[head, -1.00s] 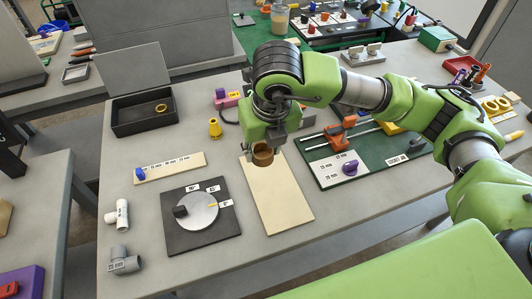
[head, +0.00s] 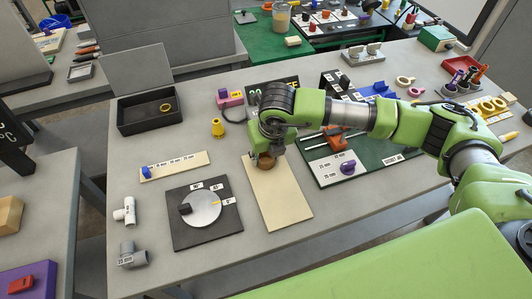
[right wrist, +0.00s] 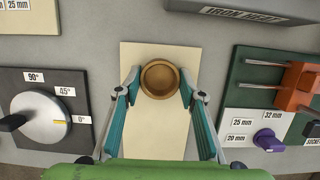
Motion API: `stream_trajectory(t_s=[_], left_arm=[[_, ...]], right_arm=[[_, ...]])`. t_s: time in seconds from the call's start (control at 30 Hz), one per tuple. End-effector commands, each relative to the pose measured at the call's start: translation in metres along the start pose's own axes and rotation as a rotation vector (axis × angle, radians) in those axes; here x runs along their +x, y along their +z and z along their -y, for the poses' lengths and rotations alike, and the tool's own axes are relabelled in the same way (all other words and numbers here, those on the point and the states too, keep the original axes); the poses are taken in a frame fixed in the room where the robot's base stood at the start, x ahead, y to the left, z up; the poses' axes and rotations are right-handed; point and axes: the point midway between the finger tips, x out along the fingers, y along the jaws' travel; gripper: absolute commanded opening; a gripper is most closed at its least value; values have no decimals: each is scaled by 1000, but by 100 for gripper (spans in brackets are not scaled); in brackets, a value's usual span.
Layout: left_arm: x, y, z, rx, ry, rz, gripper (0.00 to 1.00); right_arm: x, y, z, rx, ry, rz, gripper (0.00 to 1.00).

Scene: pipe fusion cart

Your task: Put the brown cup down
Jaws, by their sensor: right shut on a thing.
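The brown cup (right wrist: 160,79) is between the fingertips of my right gripper (right wrist: 160,84) in the right wrist view, with both fingers against its sides. In the head view the cup (head: 266,162) shows below my right gripper (head: 268,150), partly hidden by it. The cup is upright, over the far part of the cream board (head: 279,205). I cannot tell whether its base touches the board. My left gripper is not in view.
A black plate with a grey dial (head: 203,209) lies left of the board. A green panel with an orange clamp and purple knob (head: 347,167) lies to the right. A black open box (head: 148,112) stands at the far left. The board's near part is bare.

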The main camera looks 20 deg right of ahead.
Motion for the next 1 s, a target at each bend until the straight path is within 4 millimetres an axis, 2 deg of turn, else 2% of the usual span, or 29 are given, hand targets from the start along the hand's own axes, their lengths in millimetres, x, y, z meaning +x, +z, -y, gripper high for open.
stream_trajectory(t_s=[0.1, 0.13, 0.17, 0.2, 0.6, 0.67, 0.77, 1.0], left_arm=[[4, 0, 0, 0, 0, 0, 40], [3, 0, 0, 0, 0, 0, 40], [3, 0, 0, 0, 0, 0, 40], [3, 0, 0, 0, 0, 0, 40], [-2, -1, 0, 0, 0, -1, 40], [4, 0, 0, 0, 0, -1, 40], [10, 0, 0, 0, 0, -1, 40], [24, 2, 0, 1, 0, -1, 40]], right_arm=[[3, -1, 0, 0, 1, 1, 14], [2, 0, 0, 0, 1, 1, 42], [1, 0, 0, 0, 1, 1, 49], [1, 0, 0, 0, 1, 0, 53], [-3, 1, 0, 0, 0, 1, 53], [-7, 1, -1, -1, 2, 4, 53], [-23, 1, -1, -1, 2, 5, 53], [-76, 1, 0, -1, 2, 7, 53]])
